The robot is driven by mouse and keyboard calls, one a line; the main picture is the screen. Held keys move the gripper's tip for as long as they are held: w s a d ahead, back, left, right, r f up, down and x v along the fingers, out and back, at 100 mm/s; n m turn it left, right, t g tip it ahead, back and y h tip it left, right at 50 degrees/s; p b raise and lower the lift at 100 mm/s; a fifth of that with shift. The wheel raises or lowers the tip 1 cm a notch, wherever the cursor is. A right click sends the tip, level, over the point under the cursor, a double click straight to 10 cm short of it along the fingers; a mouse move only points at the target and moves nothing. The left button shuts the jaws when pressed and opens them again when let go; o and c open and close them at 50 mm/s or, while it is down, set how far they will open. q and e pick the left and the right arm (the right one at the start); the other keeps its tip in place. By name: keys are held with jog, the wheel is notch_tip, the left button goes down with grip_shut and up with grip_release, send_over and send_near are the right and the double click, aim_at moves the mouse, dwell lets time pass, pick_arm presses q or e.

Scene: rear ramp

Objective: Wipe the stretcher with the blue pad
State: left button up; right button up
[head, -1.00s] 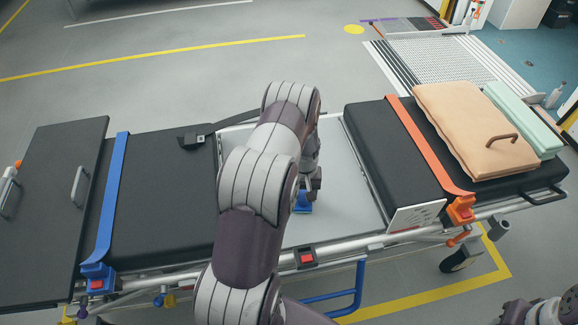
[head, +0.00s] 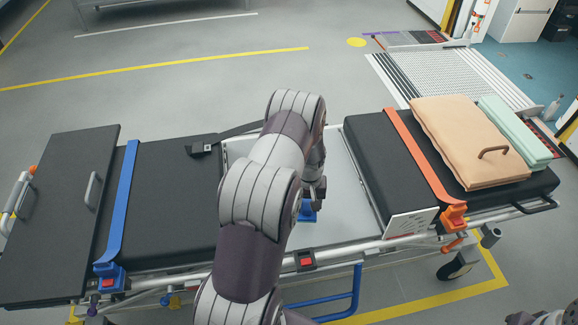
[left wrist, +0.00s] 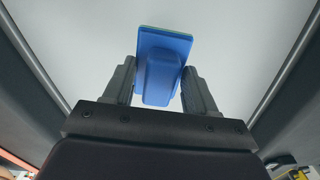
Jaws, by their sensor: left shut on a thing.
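The stretcher (head: 170,200) lies across the head view, with black cushions at both ends and a bare light-grey panel (head: 340,205) in the middle. The blue pad (head: 307,212) is at the panel, partly hidden by my left arm. My left gripper (head: 314,190) is shut on the pad's blue grip, above the panel. In the left wrist view the pad (left wrist: 162,62) sits between the two fingers, with a thin green edge on its far side. I cannot tell whether the pad touches the panel. My right gripper is not clearly in view; only a bit of my right arm shows at the lower right.
An orange strap (head: 425,155) and a blue strap (head: 117,205) cross the cushions. A black belt buckle (head: 200,149) lies at the panel's left. A ramp (head: 450,85) is behind.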

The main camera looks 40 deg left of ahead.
pick_arm(q)
jog(key=shift+r+p, duration=0.85)
jog(key=shift+r, duration=0.6)
